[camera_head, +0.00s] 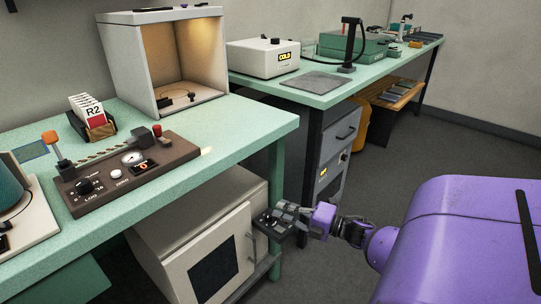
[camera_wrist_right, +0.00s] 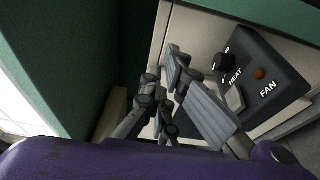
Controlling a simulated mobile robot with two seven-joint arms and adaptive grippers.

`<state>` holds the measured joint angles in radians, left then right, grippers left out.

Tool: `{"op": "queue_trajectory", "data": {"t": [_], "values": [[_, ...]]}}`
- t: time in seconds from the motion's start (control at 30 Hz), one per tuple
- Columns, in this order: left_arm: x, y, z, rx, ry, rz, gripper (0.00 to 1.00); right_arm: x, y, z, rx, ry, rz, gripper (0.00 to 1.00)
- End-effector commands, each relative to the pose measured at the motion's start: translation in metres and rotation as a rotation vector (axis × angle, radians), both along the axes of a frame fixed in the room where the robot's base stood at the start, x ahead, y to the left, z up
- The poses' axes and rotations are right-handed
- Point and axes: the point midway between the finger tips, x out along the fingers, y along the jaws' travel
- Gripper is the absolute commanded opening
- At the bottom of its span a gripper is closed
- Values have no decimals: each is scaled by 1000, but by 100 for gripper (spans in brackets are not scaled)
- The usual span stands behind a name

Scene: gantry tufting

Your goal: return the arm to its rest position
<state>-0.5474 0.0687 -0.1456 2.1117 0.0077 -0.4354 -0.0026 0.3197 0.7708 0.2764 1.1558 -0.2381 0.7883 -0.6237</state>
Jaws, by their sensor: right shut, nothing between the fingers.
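My right arm comes in from the right edge of the head view, with a large purple link and a purple wrist. My right gripper (camera_head: 279,218) is at its end, low beside the front right corner of the beige cabinet (camera_head: 163,239) under the green bench. It is shut and empty. In the right wrist view, the grey finger pads of the gripper (camera_wrist_right: 190,88) are in front of a dark control panel (camera_wrist_right: 265,85) marked HEAT and FAN. I cannot tell whether the fingers touch it. My left gripper is not in view.
The green bench (camera_head: 235,125) stands above and left of the gripper. It holds a brown control box (camera_head: 115,178), a card holder (camera_head: 101,130) and an open-fronted booth (camera_head: 125,62). A grey drawer unit (camera_head: 337,150) stands behind. Grey floor (camera_head: 400,160) is clear behind the arm.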

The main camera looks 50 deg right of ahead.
Motion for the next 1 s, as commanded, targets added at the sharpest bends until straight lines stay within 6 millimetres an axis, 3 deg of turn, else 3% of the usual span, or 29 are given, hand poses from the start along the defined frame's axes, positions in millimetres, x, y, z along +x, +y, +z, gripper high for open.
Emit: {"op": "queue_trajectory", "data": {"t": [0.1, 0.23, 0.53, 0.63, 0.77, 0.9, 1.0], "values": [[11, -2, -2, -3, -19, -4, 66, -4, -17, -2, -1, 2, 0, 0], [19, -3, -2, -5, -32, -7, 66, -7, -26, -1, -1, 2, 1, 0], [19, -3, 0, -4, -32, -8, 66, -9, -27, -1, 3, 4, -1, 0], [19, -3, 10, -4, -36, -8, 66, -21, -19, -6, 41, 41, -20, 0], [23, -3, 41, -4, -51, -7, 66, -63, 11, -25, 178, 167, -95, 0], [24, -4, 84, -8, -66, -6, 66, -137, 65, -47, 403, 361, -239, 0], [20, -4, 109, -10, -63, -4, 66, -191, 111, -51, 575, 492, -355, 0]]}}
